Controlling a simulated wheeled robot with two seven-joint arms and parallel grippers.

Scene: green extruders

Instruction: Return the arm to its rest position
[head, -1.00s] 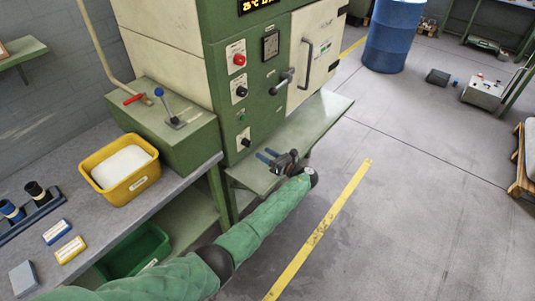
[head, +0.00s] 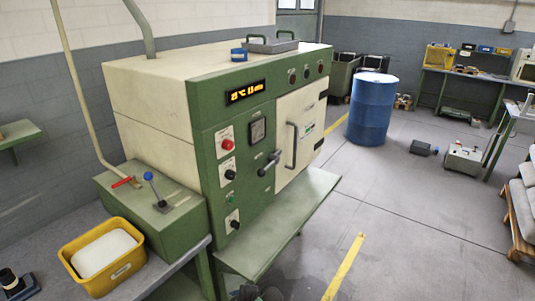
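Only a dark piece of what looks like my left gripper (head: 246,292) shows at the bottom edge, below the front shelf of the green and cream machine (head: 190,110). Its fingers cannot be made out, so I cannot tell whether it is open or shut. The rest of my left arm is out of the frame. My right gripper is not in view. The machine's cream door (head: 300,130) looks closed, with a grey handle (head: 291,146) on it. A lit display (head: 246,92) sits above the red button (head: 227,145).
A green shelf (head: 285,220) juts out from the machine's front. A yellow bin (head: 125,270) with white contents stands on the left bench. A blue drum (head: 371,110) stands behind on the floor. A pallet with sacks (head: 515,215) is at right. The middle floor is clear.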

